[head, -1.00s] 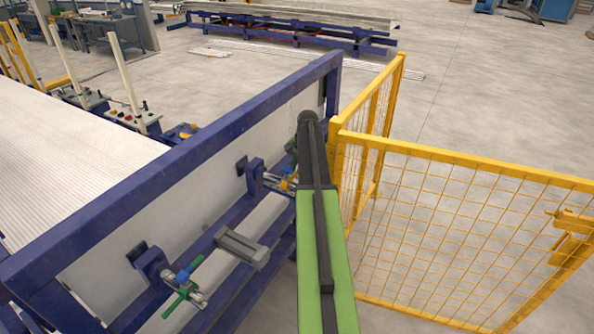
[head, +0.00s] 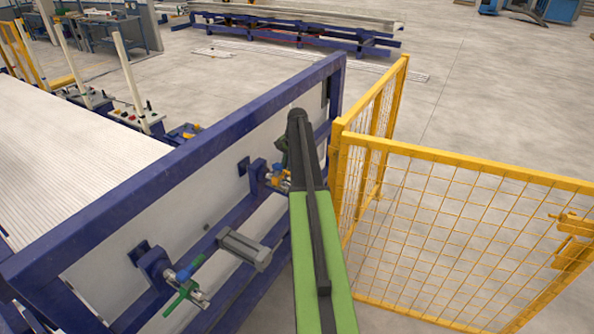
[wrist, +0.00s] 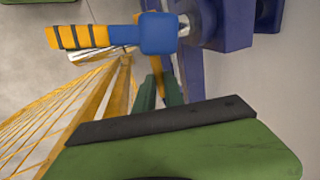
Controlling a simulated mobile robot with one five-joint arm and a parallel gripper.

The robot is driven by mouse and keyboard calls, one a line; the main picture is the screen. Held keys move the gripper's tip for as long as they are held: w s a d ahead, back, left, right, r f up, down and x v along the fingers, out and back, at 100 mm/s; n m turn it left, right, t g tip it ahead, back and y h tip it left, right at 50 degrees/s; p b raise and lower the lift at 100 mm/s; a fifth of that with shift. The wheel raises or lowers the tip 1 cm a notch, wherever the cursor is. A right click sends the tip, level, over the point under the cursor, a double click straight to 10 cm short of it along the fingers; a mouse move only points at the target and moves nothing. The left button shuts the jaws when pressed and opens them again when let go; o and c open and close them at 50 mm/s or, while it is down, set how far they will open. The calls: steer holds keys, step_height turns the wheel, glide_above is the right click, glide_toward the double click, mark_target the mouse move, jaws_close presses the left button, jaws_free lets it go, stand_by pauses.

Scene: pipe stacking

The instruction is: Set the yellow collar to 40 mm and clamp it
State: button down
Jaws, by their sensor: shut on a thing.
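The yellow collar (head: 279,178) sits on the right-hand fitting of the blue frame in the head view, partly behind my arm. In the wrist view a blue block (wrist: 160,33) on a silver shaft carries a blue handle with a yellow-and-black striped end (wrist: 80,37), pointing left. Below the block is a narrow yellow-orange part (wrist: 156,66). My gripper (wrist: 160,88) has its two dark green fingers close together at this part, shut on it. I cannot tell whether it belongs to the collar. No scale reading is legible.
A second fitting with a green handle (head: 183,294) is at lower left. A grey block (head: 244,249) lies between the fittings. The blue frame (head: 185,165) runs along the left. A yellow mesh fence (head: 440,225) stands close on the right, with clear floor beyond.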

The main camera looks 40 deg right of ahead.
steer(key=shift+w, duration=0.35)
steer(key=shift+s, duration=0.1)
steer(key=c, duration=1.4)
jaws_free()
steer(key=shift+c, duration=0.2)
steer(key=shift+r, duration=0.1)
steer(key=s+r+p, duration=0.3)
steer(key=r+p, duration=1.3)
steer(key=p, duration=0.1)
steer(key=shift+s+d+r, duration=0.2)
steer(key=shift+d+r, duration=0.2)
